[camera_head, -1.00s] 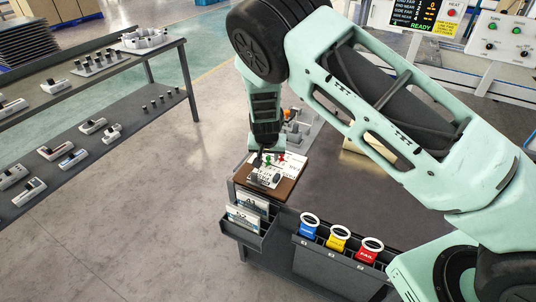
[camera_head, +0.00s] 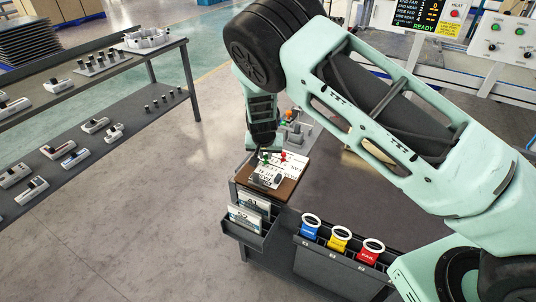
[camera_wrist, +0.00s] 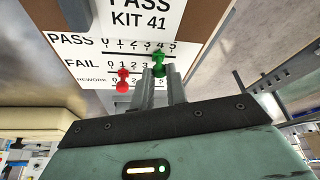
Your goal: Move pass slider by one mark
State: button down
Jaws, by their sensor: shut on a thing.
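The tally board (camera_head: 289,186) is a brown board with a white printed card, at the near left corner of the bench. In the wrist view the card (camera_wrist: 150,14) reads PASS, KIT 41, with numbered PASS and FAIL scales. The green pass slider (camera_wrist: 158,59) is a peg just below the PASS digits, near the 4. The red fail slider (camera_wrist: 122,79) stands to its left, near the FAIL 1. My gripper (camera_wrist: 161,72) is shut on the green slider, its two fingers close about it. In the head view the fingertips are hard to make out.
A card holder (camera_head: 247,222) hangs beside the board. A grey fixture (camera_head: 298,130) stands behind it. The bench top (camera_head: 340,190) right of the board is mostly clear.

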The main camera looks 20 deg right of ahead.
jog(key=c, duration=1.4)
grip_release()
jog(key=shift+r, duration=0.1)
jog(key=v, duration=1.7)
jog(key=shift+s+b, duration=0.15)
jog(key=shift+b, duration=0.2)
